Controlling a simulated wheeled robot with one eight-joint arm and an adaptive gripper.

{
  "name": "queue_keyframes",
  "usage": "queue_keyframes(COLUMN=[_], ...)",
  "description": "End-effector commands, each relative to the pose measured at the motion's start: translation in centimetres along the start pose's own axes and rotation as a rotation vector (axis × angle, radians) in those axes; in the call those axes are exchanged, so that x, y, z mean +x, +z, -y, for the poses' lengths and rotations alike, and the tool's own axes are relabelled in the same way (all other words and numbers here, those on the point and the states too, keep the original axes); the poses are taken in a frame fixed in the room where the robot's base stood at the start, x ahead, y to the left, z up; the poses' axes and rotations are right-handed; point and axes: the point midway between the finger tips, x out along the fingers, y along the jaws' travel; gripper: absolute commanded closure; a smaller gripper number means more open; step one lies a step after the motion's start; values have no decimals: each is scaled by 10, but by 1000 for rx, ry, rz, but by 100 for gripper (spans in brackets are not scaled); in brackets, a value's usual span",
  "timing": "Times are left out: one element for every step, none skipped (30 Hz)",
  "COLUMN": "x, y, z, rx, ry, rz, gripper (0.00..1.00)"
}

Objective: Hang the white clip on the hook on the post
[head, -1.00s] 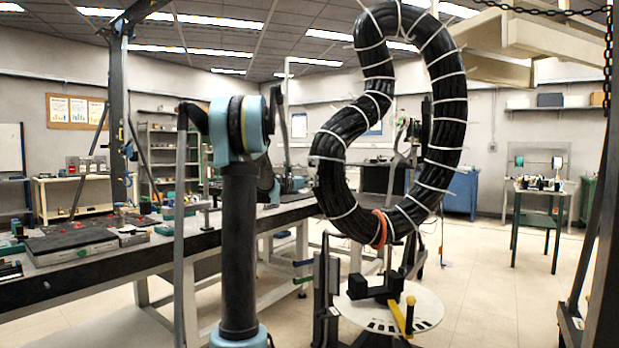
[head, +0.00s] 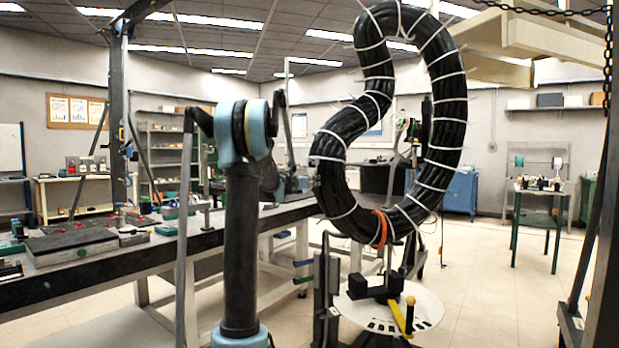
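My arm (head: 241,220) rises at the left of centre in the head view, with blue-and-black joints (head: 240,132) at its top. Its farther links run back and right, toward the black cable coil, and I cannot make out my gripper there. I cannot pick out the white clip. A dark upright post (head: 426,115) shows partly behind the coil; I cannot tell whether it is the post with the hook, and no hook is distinct.
A thick black cable coil (head: 447,135) with white ties hangs close in front, above a round white plate (head: 425,306) on a stand. A long workbench (head: 60,267) runs along the left. Open floor (head: 490,290) lies at the right.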

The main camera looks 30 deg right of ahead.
Motion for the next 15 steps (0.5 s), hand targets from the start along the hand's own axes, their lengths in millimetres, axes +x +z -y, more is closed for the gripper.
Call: queue_keyframes(x=[0, 0, 0, 0, 0, 0, 0, 0, 0, -1, -1, -1, -2, -2, -3], y=[0, 0, 0, 0, 0, 0, 0, 0, 0, 1, 1, 2, 3, 3, 4], z=[0, 0, 0, 0, 0, 0, 0, 0, 0, 0, 0, 0, 0, 0, 0], rx=[0, 0, 0, 0, 0, 0, 0, 0, 0, 0, 0, 0, 0, 0, 0], ry=[0, 0, 0, 0, 0, 0, 0, 0, 0, 0, 0, 0, 0, 0, 0], rz=[0, 0, 0, 0, 0, 0, 0, 0, 0, 0, 0, 0, 0, 0, 0], gripper=[100, 100, 100, 100, 100, 100, 100, 100, 100, 100, 100, 100, 100, 100, 100])
